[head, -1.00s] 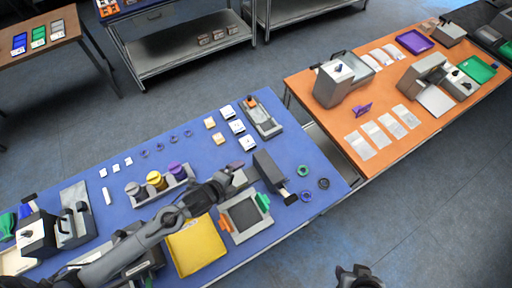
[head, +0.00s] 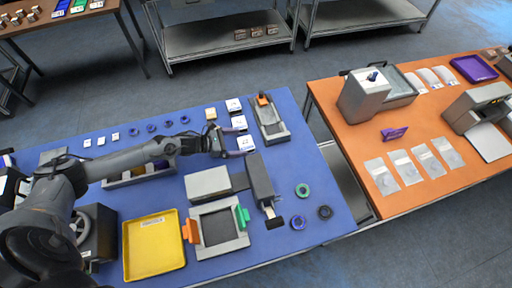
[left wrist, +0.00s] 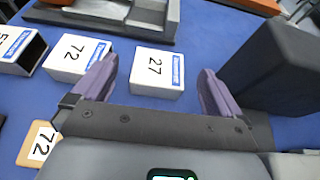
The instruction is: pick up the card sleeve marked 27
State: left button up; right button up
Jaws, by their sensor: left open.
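The card sleeve marked 27 (left wrist: 157,72) is a white box with a blue strip, lying on the blue table. In the head view it appears as the nearest white box (head: 245,143) of a short row. My left gripper (left wrist: 156,84) is open, with purple fingertips either side of the sleeve's near part in the left wrist view. I cannot tell whether they touch it. In the head view the left gripper (head: 231,147) is right beside the sleeve. My right gripper is not in view.
A sleeve marked 72 (left wrist: 76,58) lies close left of the 27 sleeve, with another sleeve (left wrist: 18,48) beyond. A dark block-shaped device (head: 261,180) stands close on the right. A wooden block marked 72 (left wrist: 40,143) lies at lower left. A grey tray device (head: 270,120) is behind.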

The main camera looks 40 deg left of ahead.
aim_at(247, 143)
pick_arm(q)
jog(key=shift+w+d+f+b, duration=0.35)
jog(key=shift+w+f+b, duration=0.05)
jog(key=shift+w+f, duration=0.1)
jog(key=b+x, duration=0.1)
jog(key=x, duration=0.1)
jog(key=shift+w+d+f, duration=0.15)
jog(key=shift+w, duration=0.05)
jog(key=shift+w+d+f+b, duration=0.15)
jog(key=shift+w+d+b, duration=0.25)
jog(key=shift+w+b, duration=0.1)
jog(key=shift+c, duration=0.2)
jog(key=c, duration=1)
